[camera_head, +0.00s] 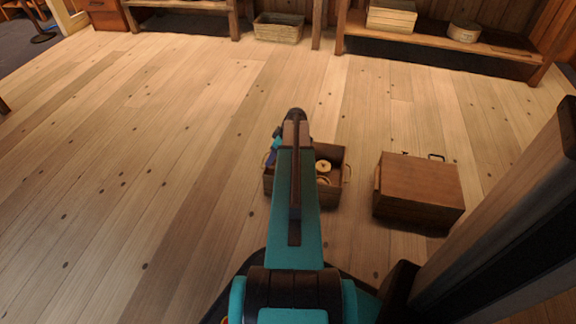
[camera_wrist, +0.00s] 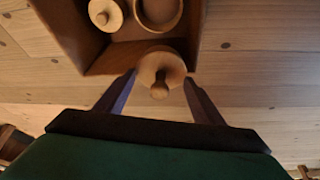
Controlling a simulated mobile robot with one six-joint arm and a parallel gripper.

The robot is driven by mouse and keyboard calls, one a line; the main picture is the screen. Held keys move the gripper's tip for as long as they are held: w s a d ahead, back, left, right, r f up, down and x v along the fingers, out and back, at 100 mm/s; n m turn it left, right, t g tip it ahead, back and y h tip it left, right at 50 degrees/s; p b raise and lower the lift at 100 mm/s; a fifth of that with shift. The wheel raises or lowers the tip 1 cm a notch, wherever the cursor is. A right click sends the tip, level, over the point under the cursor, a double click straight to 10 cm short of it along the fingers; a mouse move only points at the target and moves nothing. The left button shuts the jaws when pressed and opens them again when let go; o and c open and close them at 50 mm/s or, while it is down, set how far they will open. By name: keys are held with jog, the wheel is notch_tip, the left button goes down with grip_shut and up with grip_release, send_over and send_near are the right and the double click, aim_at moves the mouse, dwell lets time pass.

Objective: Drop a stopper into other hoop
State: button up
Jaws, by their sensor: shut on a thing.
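My gripper (camera_wrist: 160,80) is shut on a pale wooden stopper (camera_wrist: 163,64) with a round knob. In the wrist view, this stopper sits between the fingertips and overlaps the near wall of an open wooden box (camera_wrist: 198,35). Inside the box lie a second knobbed stopper (camera_wrist: 106,13) and a round hoop (camera_wrist: 158,25) with a raised rim, side by side. In the head view the open box (camera_head: 341,158) stands on the floor, partly hidden by my arm, with a stopper (camera_head: 323,166) and a hoop (camera_head: 323,181) visible inside. No other hoop is clearly visible.
A closed brown wooden chest (camera_head: 420,184) stands on the floor right of the open box. A dark post (camera_head: 510,215) rises at right. The floor at left is clear.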

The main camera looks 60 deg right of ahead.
jog(key=s+d+f, duration=0.2)
jog(key=s+f, duration=0.3)
jog(key=shift+d+f+b, duration=0.2)
jog(key=shift+d+b, duration=0.1)
jog(key=shift+b, duration=0.1)
jog(key=shift+f, duration=0.15)
jog(key=shift+f+b, duration=0.95)
jog(key=shift+f, duration=0.35)
jog(key=shift+f, duration=1.4)
jog(key=shift+c, duration=0.2)
dwell(2.1)
